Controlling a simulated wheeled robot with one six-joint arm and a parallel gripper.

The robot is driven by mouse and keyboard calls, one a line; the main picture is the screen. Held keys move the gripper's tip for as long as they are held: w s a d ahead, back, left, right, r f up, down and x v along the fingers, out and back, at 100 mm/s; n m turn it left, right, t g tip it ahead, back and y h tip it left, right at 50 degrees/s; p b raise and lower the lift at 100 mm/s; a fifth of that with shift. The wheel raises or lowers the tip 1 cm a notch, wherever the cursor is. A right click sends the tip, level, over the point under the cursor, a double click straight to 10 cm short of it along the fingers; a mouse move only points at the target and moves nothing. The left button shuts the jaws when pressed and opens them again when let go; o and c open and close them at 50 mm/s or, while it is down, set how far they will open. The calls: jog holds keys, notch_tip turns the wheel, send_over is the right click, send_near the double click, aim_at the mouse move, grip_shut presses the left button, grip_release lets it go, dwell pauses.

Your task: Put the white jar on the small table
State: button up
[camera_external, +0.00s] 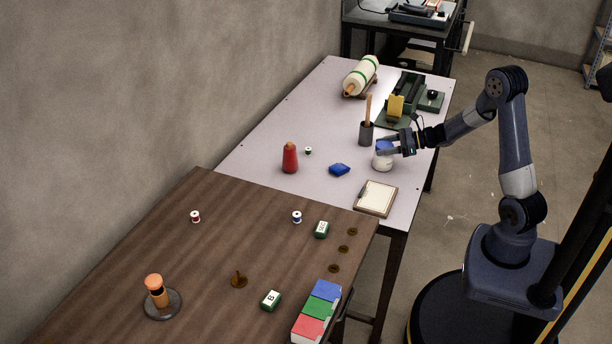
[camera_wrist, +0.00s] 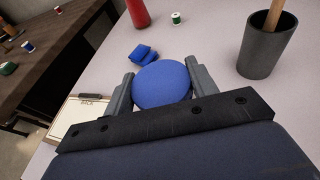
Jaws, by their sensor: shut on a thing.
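The white jar (camera_external: 382,162) with a blue lid is at the right side of the long pale table (camera_external: 250,150). In the wrist view only its round blue lid (camera_wrist: 163,86) shows, and its white body is hidden below. My gripper (camera_external: 385,149) is shut on the jar near the lid, with one finger on each side. The jar is upright; I cannot tell whether its base touches the tabletop. A brown wooden table (camera_external: 150,240) adjoins the pale one at the front. A dark table (camera_external: 398,27) stands behind. I cannot tell which is the small table.
A grey cup (camera_external: 366,134) with a wooden handle stands close behind the jar. The brown table holds spools, boxes and coloured blocks (camera_external: 318,309), with clear wood between.

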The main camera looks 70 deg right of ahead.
jog(key=shift+f+b, duration=0.15)
jog(key=shift+b, duration=0.2)
jog(key=o, duration=1.7)
jog(key=shift+c, duration=0.2)
jog(key=shift+r, duration=0.2)
jog(key=shift+s+r+p, duration=0.1)
jog(key=shift+s+p, duration=0.05)
jog(key=shift+p, duration=0.25)
jog(key=v, duration=1.1)
jog(key=shift+s, duration=0.3)
